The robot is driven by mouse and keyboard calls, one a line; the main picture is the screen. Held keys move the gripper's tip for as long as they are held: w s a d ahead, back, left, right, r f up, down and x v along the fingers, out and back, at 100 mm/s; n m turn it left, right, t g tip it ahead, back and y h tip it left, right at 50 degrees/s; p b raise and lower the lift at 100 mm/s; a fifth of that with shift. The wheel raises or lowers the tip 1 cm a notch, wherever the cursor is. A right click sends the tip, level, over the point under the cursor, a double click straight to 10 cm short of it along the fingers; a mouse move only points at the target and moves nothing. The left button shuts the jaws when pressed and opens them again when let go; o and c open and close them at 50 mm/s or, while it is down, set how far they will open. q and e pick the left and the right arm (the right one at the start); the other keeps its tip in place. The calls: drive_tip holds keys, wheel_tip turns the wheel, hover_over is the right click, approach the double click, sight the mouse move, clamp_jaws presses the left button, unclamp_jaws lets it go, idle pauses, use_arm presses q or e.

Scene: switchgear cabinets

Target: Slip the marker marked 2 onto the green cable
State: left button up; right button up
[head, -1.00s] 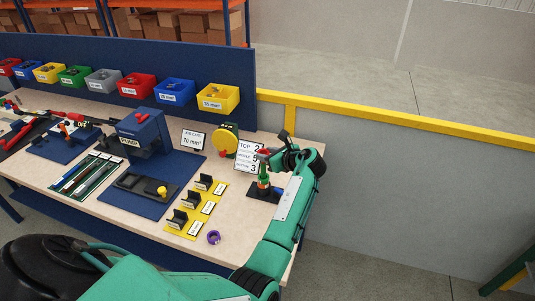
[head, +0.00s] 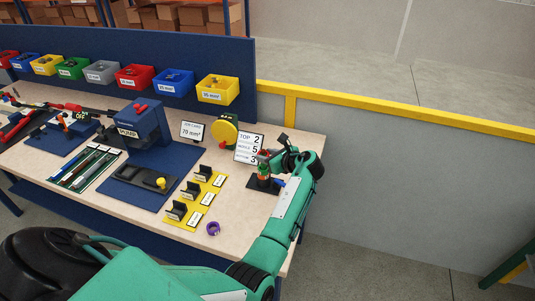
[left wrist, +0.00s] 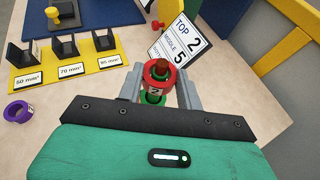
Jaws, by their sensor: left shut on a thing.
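The red marker (left wrist: 158,71) is a ring with a white label in the left wrist view; the label's figure looks like a 2. My left gripper (left wrist: 160,84) is shut on it, one finger on each side. The green cable (left wrist: 150,98) stands upright under the marker, and a brown core end shows through the ring's opening. The marker appears to be around the cable's top end. In the head view my left gripper (head: 270,160) is at the cable, over its dark stand (head: 263,184). Fingers partly hide the cable. My right gripper is out of view.
A sign (head: 249,148) reading top 2, middle 5, bottom 3 stands close behind the cable. A purple ring (head: 213,229) lies on the table. Black holders on yellow plates (head: 190,200) stand to the left. A yellow round device (head: 224,134) is behind.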

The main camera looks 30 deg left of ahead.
use_arm(q)
drive_tip(key=shift+f, duration=0.2)
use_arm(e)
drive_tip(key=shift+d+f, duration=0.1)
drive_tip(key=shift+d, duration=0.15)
use_arm(q)
drive_tip(key=o, duration=1)
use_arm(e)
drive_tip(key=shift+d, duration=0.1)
